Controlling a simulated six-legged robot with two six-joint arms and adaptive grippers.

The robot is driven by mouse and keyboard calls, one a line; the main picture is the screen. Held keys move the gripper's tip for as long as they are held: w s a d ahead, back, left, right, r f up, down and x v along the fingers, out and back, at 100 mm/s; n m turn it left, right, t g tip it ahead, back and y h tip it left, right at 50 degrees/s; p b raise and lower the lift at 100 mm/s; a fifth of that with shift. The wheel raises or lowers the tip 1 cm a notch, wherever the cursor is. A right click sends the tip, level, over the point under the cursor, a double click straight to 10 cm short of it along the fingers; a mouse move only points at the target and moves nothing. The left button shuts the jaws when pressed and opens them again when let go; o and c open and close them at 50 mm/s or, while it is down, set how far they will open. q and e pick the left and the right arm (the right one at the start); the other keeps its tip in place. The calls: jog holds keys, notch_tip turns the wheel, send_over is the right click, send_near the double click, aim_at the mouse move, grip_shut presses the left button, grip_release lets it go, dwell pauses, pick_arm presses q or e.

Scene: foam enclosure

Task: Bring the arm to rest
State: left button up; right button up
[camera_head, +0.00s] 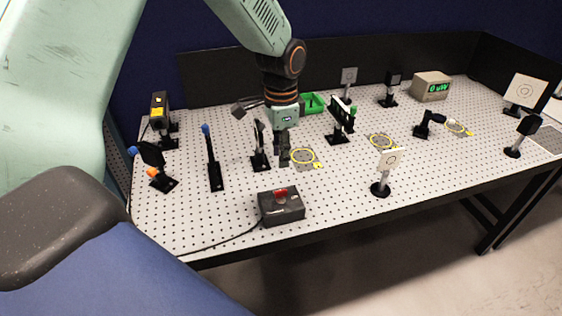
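My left arm comes in from the upper left and hangs over the perforated optical table (230,232). Its gripper (284,160) points down over the middle of the table, beside a black post mount (260,152) and a yellow ring marking (305,156). The fingers are seen as one narrow dark shape, so I cannot tell whether they are open or shut. No object shows clearly between them. My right gripper is not in view.
A black box with a red switch (282,207) sits at the front edge. Several mounts, including a white-plated one (385,172), stand around. Dark panels (400,62) close the back.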

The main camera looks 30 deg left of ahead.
pick_arm(q)
jog(key=shift+r, duration=0.15)
dwell(0.4)
jog(key=s+d+f+n, duration=0.1)
jog(key=s+d+f, duration=0.1)
jog(key=s+f, duration=0.3)
jog(key=s+d+f+n, duration=0.1)
jog(key=s+d+f, duration=0.2)
jog(key=f, duration=0.4)
jog(key=s+d+f+n, duration=0.25)
jog(key=s+f, duration=0.25)
jog(key=s, duration=0.7)
jog(key=s+d+f+n, duration=0.1)
jog(key=s+f+n, duration=0.4)
jog(key=s, duration=0.8)
notch_tip(320, 180, down, 21)
jog(key=b, duration=2.1)
jog(key=shift+w+m, duration=0.45)
jog(key=shift+a, duration=0.1)
jog(key=shift+s, duration=0.1)
